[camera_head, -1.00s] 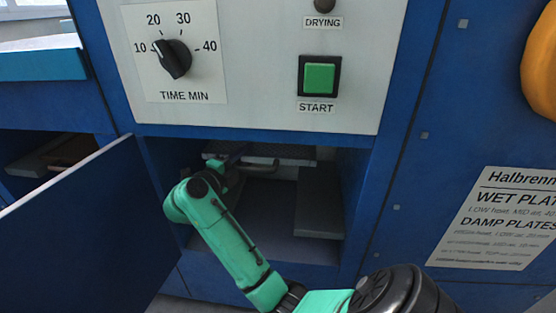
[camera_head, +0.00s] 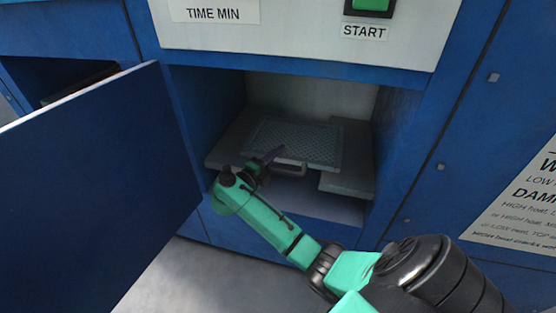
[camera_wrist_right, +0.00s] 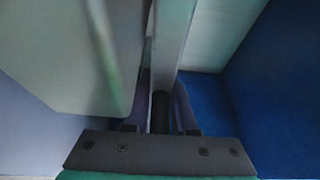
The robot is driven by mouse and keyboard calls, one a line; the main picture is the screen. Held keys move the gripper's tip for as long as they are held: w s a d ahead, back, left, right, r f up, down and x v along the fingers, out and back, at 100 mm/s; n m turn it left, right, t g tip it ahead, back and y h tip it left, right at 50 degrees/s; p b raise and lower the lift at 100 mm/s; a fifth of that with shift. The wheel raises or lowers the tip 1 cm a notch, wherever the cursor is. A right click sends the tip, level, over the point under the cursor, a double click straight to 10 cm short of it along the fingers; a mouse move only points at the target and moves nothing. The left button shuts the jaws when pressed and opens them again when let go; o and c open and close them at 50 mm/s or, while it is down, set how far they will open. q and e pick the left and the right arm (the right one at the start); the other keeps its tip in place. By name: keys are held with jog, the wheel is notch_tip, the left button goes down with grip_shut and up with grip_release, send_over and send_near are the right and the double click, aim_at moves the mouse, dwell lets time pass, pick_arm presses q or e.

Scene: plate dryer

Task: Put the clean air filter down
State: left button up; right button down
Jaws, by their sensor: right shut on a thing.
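The air filter (camera_head: 298,142) is a flat grey panel with a mesh face and a front handle (camera_head: 290,169). It lies roughly level inside the open blue compartment, over or on the grey ledges; I cannot tell whether it touches them. My right gripper (camera_head: 270,160) reaches in from the front and is shut on the filter at its handle. In the right wrist view, the gripper fingers (camera_wrist_right: 160,108) close around a narrow dark piece, with grey slab faces close by. My left gripper is out of view.
A grey ledge (camera_head: 227,142) is at the compartment's left and another (camera_head: 348,184) at its right, with an open gap between them. The blue door (camera_head: 90,200) stands open at the left. The control panel (camera_head: 300,45) is above, and the grey floor (camera_head: 205,285) is below.

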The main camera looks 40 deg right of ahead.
jog(key=shift+f, duration=0.2)
jog(key=c, duration=0.7)
grip_release()
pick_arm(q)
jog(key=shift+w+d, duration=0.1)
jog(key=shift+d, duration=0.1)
pick_arm(e)
jog(key=shift+a+r, duration=0.1)
jog(key=shift+r, duration=0.1)
pick_arm(q)
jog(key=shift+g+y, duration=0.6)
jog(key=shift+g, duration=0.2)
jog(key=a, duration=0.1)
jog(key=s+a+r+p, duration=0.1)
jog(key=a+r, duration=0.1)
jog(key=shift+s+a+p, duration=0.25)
jog(key=shift+p, duration=0.1)
pick_arm(e)
jog(key=v, duration=1.2)
